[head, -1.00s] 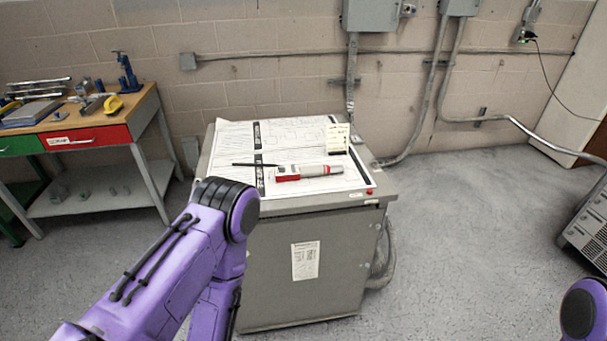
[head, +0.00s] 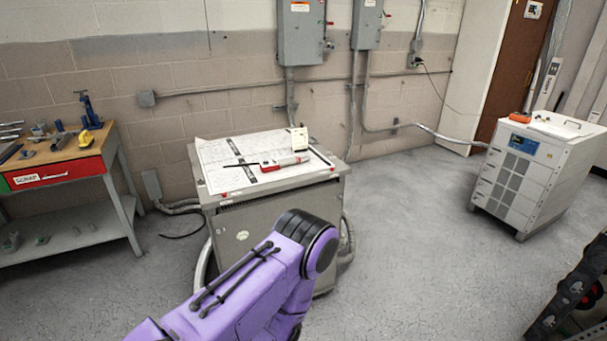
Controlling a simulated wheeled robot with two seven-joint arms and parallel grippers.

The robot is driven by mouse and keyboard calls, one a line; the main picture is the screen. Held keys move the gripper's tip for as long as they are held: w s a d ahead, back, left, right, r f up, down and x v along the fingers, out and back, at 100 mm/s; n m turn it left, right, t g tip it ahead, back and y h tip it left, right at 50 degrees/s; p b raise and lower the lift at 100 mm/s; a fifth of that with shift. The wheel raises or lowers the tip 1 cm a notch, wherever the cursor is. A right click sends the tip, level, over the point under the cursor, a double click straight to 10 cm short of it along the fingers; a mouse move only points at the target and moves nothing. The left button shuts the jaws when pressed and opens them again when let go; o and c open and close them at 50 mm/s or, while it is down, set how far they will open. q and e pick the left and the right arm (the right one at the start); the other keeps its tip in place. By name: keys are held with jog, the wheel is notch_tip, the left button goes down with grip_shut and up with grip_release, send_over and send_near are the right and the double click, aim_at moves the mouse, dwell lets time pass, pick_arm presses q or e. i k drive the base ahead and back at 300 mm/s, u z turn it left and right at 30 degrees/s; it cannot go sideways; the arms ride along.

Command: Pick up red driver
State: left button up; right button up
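A red and light-grey hand tool (head: 284,163) lies on the printed sheets on top of a grey metal cabinet (head: 262,226). It is the only red tool-like thing on the cabinet, but it is too small to tell surely that it is the red driver. A thin dark rod (head: 241,165) lies just left of it. My purple left arm comes in from the bottom, its elbow in front of the cabinet. Neither of my grippers is in view.
A small white card (head: 299,138) stands at the cabinet's back right. A workbench (head: 66,158) with tools and a red drawer is at the left. A white wheeled unit (head: 530,175) with an orange-red item (head: 520,117) on top stands right. Floor between is clear.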

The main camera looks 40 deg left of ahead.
aim_at(292, 161)
jog(key=z, duration=0.1)
jog(key=i, duration=1.95)
jog(key=u, duration=1.5)
jog(key=i, duration=0.8)
jog(key=u, duration=0.8)
